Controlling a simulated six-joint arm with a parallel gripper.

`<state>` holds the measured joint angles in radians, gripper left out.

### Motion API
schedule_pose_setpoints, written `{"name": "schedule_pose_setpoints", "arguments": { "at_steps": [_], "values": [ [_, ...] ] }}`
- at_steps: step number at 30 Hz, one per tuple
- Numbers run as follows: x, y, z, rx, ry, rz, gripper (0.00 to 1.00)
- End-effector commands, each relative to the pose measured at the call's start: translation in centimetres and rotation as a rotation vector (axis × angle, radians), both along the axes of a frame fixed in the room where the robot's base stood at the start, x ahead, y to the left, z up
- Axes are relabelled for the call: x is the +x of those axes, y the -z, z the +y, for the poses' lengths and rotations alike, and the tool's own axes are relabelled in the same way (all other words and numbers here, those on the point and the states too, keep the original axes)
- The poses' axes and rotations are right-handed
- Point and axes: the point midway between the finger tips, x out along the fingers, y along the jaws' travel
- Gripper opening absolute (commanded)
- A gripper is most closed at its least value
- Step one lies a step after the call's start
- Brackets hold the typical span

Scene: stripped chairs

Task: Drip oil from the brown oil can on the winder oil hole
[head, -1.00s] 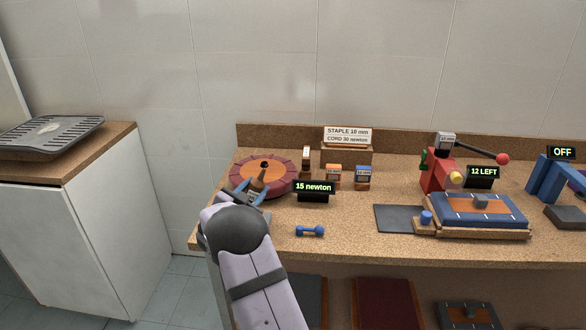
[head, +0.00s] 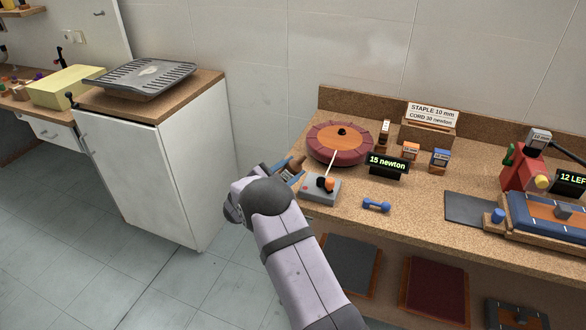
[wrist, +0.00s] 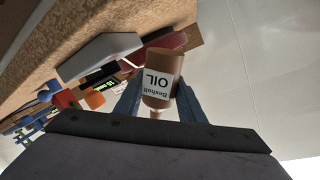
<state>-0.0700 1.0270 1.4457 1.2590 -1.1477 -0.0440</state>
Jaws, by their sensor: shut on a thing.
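My gripper (head: 287,172) is shut on the brown oil can (head: 297,163), off the left front edge of the bench. In the wrist view the can (wrist: 164,66) sits between the blue fingers, its white OIL label upside down in the picture. The can is apart from the box in the head view.
A 15 newton display (head: 388,165), small boxes (head: 410,150) and a blue dumbbell-shaped piece (head: 376,205) are on the bench (head: 415,212). A red press (head: 525,165) is at right. A white cabinet (head: 185,160) stands left across an open floor gap.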

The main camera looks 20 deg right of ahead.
Motion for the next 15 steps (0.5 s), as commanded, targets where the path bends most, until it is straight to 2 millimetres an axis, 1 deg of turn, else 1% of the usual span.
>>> {"name": "schedule_pose_setpoints", "arguments": {
  "at_steps": [5, 15],
  "values": [
    [0.09, 0.03, 0.12, 0.019, -0.001, -0.022, 0.04],
    [0.96, 0.40, 0.99, 0.201, -0.002, -0.205, 0.04]
  ]
}}
